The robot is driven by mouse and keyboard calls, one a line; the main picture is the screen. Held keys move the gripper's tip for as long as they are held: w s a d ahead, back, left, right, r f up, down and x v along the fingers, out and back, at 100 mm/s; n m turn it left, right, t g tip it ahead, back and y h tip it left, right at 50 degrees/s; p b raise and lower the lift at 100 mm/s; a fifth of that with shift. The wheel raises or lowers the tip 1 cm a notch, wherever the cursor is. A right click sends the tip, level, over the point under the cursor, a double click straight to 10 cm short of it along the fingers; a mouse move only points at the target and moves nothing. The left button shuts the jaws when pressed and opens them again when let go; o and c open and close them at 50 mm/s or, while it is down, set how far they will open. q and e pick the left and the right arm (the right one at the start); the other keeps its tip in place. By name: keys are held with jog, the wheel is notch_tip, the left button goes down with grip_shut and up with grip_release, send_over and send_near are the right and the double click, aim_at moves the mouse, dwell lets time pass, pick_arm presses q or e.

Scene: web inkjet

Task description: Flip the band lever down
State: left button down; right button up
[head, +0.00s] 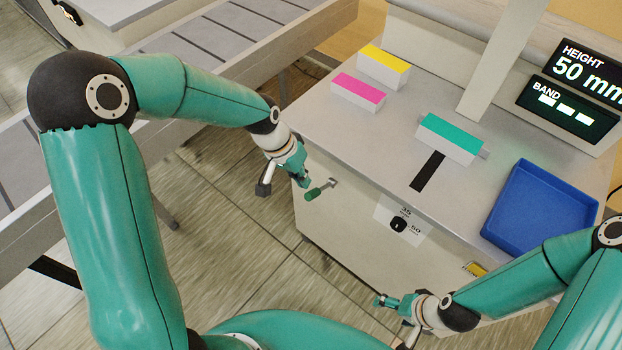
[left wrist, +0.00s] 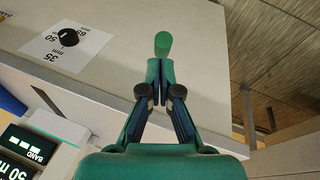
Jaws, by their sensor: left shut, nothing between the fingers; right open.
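The band lever (head: 318,189) has a green grip on a short metal stem at the cabinet's front face, near its left end. Its grip slants down to the left in the head view. My left gripper (head: 304,181) is shut and empty, just left of the grip. In the left wrist view the lever's green grip (left wrist: 163,44) shows right beyond the shut fingertips (left wrist: 153,68); I cannot tell whether they touch. The band display (head: 568,110) reads three dashes. My right gripper (head: 389,318) is open and empty, low in front of the cabinet.
A black knob (head: 398,224) marked 35 and 50 sits on the front face right of the lever. On the cabinet top are yellow (head: 384,66), pink (head: 358,92) and teal-topped (head: 451,138) blocks and a blue tray (head: 540,210). A conveyor (head: 225,45) stands behind left.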

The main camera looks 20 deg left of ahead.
pick_arm(q)
notch_tip(320, 180, up, 9)
jog(key=w+a, duration=0.1)
jog(key=w, duration=0.1)
jog(key=shift+w+a+m+t, duration=0.2)
jog(key=shift+a+m+t, duration=0.1)
jog(key=shift+a+t, duration=0.1)
jog(key=shift+d+f, duration=0.1)
jog(key=shift+f, duration=0.05)
jog(key=p, duration=0.2)
send_over(315, 189)
jog(key=w+a, duration=0.1)
jog(key=w, duration=0.1)
notch_tip(315, 189, down, 10)
jog(key=shift+s+f, duration=1.1)
jog(key=shift+s, duration=0.1)
jog(key=shift+s+f, duration=0.1)
jog(key=shift+f, duration=0.2)
